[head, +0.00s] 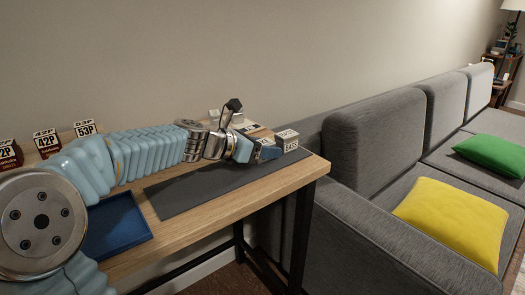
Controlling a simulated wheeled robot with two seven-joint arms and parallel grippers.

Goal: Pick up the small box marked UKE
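My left arm reaches from the left over the wooden table. Its gripper (256,148) is above the table's far right end, beside a pale box (290,144) that seems to read BASS. I cannot tell from this angle how far apart its fingers are or whether they hold anything. Other small pale boxes (214,115) are partly hidden behind the gripper and wrist. I cannot read UKE on any box; the lettering on those behind is covered or too small. My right gripper is not in view.
Dark red boxes marked 42P (46,143) and a 53P box (85,129) stand at the table's back left. A blue tray (118,228) and a grey mat (185,197) lie in front. A grey sofa (375,145) stands right of the table. The mat's front part is clear.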

